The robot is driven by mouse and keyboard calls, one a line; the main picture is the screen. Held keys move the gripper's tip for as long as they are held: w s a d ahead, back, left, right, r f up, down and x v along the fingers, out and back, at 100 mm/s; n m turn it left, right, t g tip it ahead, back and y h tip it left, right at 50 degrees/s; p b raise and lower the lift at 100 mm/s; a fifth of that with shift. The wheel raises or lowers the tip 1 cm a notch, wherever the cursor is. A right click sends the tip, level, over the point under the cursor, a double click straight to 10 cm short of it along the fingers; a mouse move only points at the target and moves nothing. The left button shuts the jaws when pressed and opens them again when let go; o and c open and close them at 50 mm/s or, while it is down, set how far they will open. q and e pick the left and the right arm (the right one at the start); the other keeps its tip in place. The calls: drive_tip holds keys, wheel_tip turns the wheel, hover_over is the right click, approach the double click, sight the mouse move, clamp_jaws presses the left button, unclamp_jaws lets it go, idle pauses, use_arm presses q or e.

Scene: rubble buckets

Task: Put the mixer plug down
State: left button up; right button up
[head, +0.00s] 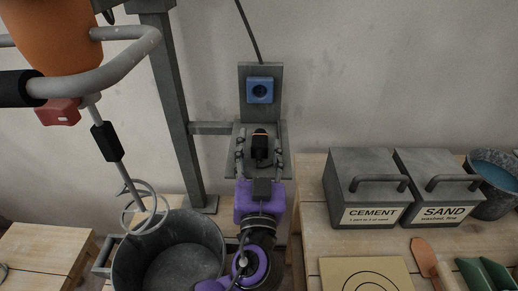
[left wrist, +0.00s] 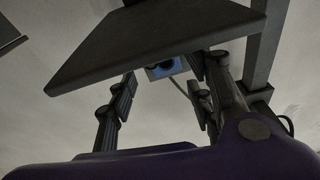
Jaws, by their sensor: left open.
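The mixer plug (head: 260,144), dark with an orange-red top, is on or just above a small grey shelf (head: 283,166) below a blue socket (head: 260,91); contact is unclear. My left gripper (head: 259,146), with a purple body, reaches up from below. Its fingers are spread on either side of the plug, apparently apart from it. In the left wrist view the open fingers (left wrist: 160,95) frame the blue socket (left wrist: 165,67), and a dark plate (left wrist: 150,45) fills the top; I cannot make out the plug there. My right gripper is not in view.
The mixer (head: 52,35) hangs at the left, its spiral whisk (head: 145,207) over a dark bucket (head: 180,262). A grey post (head: 178,110) stands left of the shelf. Cement (head: 352,163) and sand (head: 425,163) boxes stand on the right bench, beside a bucket of water (head: 497,172).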

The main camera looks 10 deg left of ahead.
use_arm(q)
drive_tip(key=b+v, duration=0.3)
drive_tip(key=v, duration=0.9)
drive_tip(key=shift+r+b, duration=0.35)
drive_tip(key=shift+b, duration=0.05)
drive_tip(key=shift+d+f, duration=0.1)
